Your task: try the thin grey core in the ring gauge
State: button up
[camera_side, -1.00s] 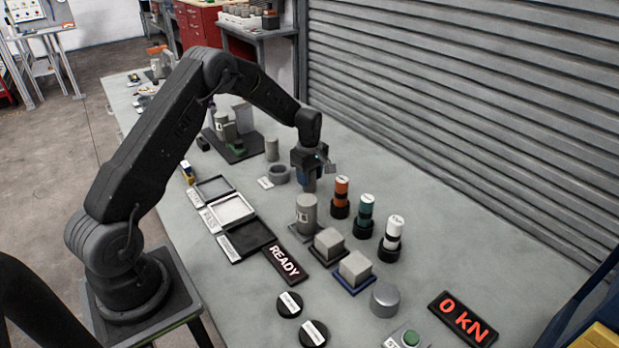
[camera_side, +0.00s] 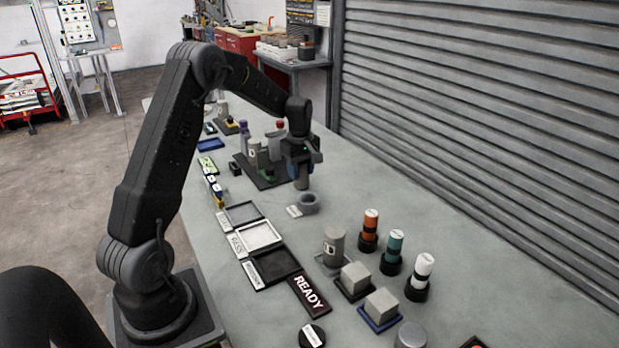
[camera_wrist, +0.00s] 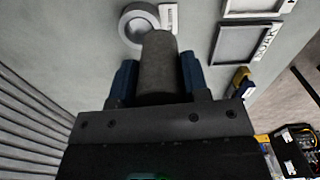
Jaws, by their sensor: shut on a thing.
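The thin grey core (camera_side: 302,183) is between the jaws of my gripper (camera_side: 301,174), upright, just behind the ring gauge. My gripper is shut on it. In the wrist view the core (camera_wrist: 158,62) shows between the two blue fingers (camera_wrist: 158,80), with its far end near the ring. The ring gauge (camera_side: 308,203), a short grey ring, lies flat on the bench and also shows in the wrist view (camera_wrist: 128,28). The core is outside the ring. I cannot tell whether its foot touches the bench.
A white label (camera_side: 293,211) lies beside the ring. A dark fixture plate (camera_side: 258,176) with cylinders stands behind left. Open trays (camera_side: 243,213) lie to the front left. A labelled grey cylinder (camera_side: 334,243), cubes and coloured cylinders stand in front. The bench right of the ring is clear.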

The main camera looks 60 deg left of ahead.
jog(key=w+a, duration=0.1)
jog(key=w+a+f, duration=0.1)
jog(key=w, duration=0.1)
jog(key=shift+w+a, duration=0.1)
jog(key=shift+w, duration=0.15)
jog(key=shift+f, duration=2.6)
jog(key=shift+f, duration=1.9)
dwell(0.4)
jog(key=o, duration=1.2)
jog(key=shift+c, duration=0.2)
notch_tip(320, 180, up, 14)
jog(key=shift+f, duration=0.1)
